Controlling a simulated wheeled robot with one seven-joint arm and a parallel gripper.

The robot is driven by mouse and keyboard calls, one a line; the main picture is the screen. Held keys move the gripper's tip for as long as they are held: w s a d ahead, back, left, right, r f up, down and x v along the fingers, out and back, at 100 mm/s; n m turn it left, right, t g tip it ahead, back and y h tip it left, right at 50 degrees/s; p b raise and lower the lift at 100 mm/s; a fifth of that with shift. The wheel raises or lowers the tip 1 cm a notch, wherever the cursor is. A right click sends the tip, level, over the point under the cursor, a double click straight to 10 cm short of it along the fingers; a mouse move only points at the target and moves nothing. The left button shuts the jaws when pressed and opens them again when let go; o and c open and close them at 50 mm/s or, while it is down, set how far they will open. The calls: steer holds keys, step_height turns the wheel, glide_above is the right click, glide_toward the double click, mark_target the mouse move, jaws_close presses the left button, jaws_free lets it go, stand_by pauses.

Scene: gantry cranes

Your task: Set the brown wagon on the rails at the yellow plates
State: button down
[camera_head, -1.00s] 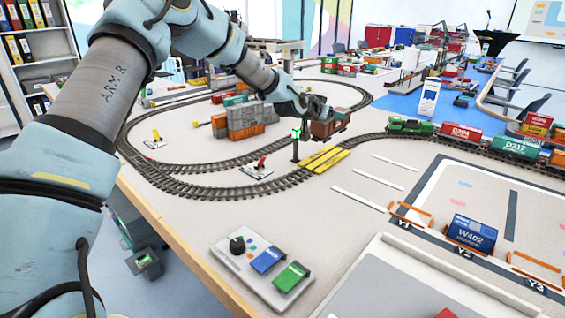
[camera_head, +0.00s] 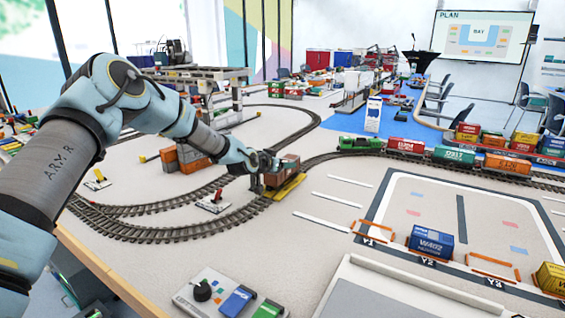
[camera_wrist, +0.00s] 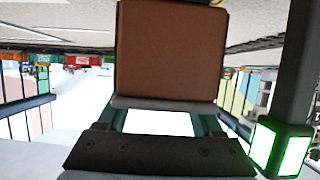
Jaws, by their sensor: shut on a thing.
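The brown wagon (camera_head: 284,168) is in my gripper (camera_head: 267,163), at the yellow plates (camera_head: 290,187) beside the track. In the wrist view, which appears upside down, the brown wagon (camera_wrist: 171,48) fills the upper middle, and my gripper (camera_wrist: 165,120) is shut on it. The wagon looks low and roughly level over the rails (camera_head: 248,212). I cannot tell whether its wheels touch them. My gripper hides its left end, and the wagon covers part of the plates and track.
A signal post with green lights (camera_wrist: 280,147) stands close beside my gripper. A green locomotive (camera_head: 360,144) with coloured wagons (camera_head: 453,155) stands on the track to the right.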

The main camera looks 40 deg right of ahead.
steer(key=shift+f, duration=0.1)
steer(key=shift+c, duration=0.2)
jaws_free()
steer(key=shift+r, duration=0.3)
steer(key=b+v, duration=0.2)
steer(key=v, duration=1)
steer(key=shift+f, duration=0.2)
